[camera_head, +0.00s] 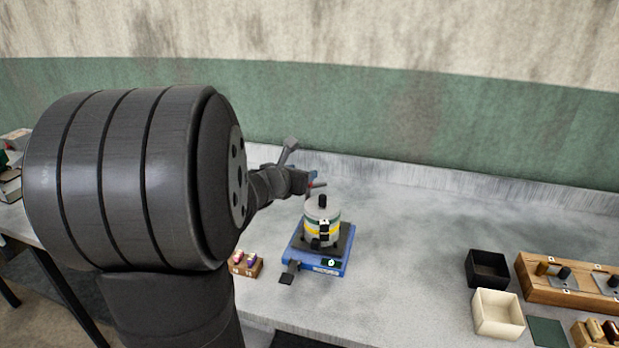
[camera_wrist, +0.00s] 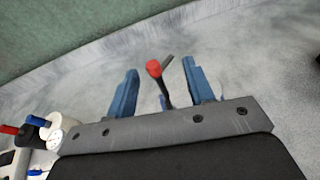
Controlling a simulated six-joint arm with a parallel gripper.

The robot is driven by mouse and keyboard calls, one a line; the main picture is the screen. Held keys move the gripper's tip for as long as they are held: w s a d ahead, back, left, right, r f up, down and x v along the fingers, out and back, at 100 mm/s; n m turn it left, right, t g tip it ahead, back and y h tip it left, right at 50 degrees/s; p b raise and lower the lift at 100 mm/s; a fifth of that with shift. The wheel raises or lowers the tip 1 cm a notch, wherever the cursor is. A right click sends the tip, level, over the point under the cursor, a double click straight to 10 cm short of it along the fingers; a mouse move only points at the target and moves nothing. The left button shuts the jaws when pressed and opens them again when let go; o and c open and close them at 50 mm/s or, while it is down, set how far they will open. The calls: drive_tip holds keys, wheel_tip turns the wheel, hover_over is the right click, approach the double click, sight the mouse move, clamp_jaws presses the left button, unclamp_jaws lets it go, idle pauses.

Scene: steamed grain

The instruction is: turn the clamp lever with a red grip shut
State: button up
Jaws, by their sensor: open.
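The clamp lever's red grip (camera_wrist: 154,68) shows in the wrist view on a dark stem, between the two blue fingers of my gripper (camera_wrist: 161,67). The fingers stand apart, with a gap on each side of the grip; I cannot tell how deep it sits between them. In the head view my gripper (camera_head: 313,181) is small and partly hidden by my own arm, just behind and above a banded cylinder (camera_head: 322,222) with a black knob. A bit of red shows by the fingers there, but the lever's shape is not clear.
The cylinder stands on a blue base (camera_head: 318,266) on the grey table. A small wooden block (camera_head: 245,264) sits at its left. A black box (camera_head: 487,269), a cream box (camera_head: 497,314) and a wooden rack (camera_head: 570,284) stand at right. A white gauge (camera_wrist: 54,136) shows at lower left.

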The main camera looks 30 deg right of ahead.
drive_tip(key=s+a+f+n+t+y, duration=0.1)
drive_tip(key=a+f+n+y, duration=0.1)
drive_tip(key=a+f, duration=0.1)
drive_tip(key=x, duration=1.7)
drive_tip(key=shift+r, duration=0.3)
drive_tip(key=shift+m, duration=0.3)
drive_tip(key=c, duration=1)
